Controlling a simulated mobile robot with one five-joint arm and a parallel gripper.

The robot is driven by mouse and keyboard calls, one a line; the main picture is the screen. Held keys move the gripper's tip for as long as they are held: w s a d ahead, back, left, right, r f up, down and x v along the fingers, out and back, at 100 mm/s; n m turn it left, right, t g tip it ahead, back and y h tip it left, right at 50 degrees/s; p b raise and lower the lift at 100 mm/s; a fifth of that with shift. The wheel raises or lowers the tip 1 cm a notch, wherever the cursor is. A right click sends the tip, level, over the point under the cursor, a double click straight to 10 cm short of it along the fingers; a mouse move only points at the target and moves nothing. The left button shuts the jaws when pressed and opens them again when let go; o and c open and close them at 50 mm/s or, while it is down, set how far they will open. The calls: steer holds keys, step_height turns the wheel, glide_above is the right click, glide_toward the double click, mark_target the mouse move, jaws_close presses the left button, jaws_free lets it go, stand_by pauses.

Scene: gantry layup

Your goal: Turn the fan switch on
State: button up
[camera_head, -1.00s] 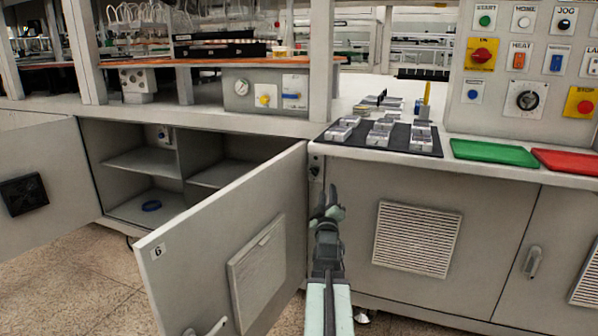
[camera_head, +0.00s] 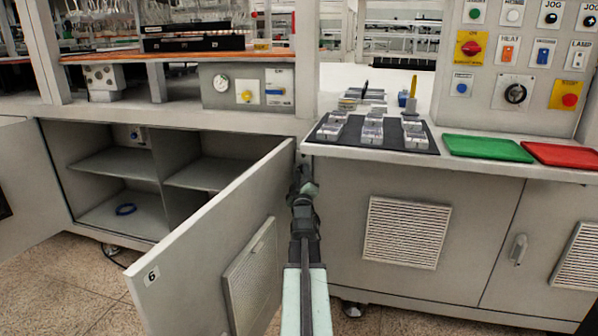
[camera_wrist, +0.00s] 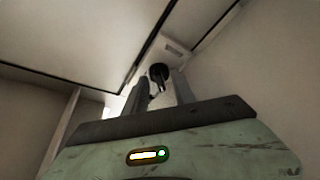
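I see no readable fan label. In the wrist view a small dark round fitting with a short lever (camera_wrist: 158,73), which may be the fan switch, shows beyond and between my fingers. My gripper (camera_wrist: 158,98) has its two fingers apart, with nothing clearly held; I cannot tell whether it touches the fitting. In the head view my gripper (camera_head: 303,176) points away from me, close to the free post between the open cabinet door and the closed front, just under the worktop edge. It hides that spot.
The open cabinet door marked 6 (camera_head: 200,255) stands just left of my arm. The worktop (camera_head: 345,155) overhangs it, with a black mat (camera_head: 333,146), a green tray (camera_head: 487,148) and a red tray (camera_head: 560,155). A control panel (camera_head: 545,60) rises at right.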

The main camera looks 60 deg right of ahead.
steer(key=shift+c, duration=0.3)
jaws_close()
steer(key=shift+w+m+g+h+b, duration=0.1)
steer(key=shift+m+g+h+b, duration=0.3)
steer(key=shift+m, duration=0.6)
steer(key=shift+w+m+g+h+b, duration=0.1)
steer(key=shift+m+g+h+b, duration=0.25)
steer(key=shift+m, duration=0.65)
steer(key=shift+o, duration=0.3)
jaws_free()
steer(key=b+v, duration=0.2)
steer(key=v, duration=0.6)
steer(key=shift+b, duration=0.35)
steer(key=shift+d+f, duration=0.1)
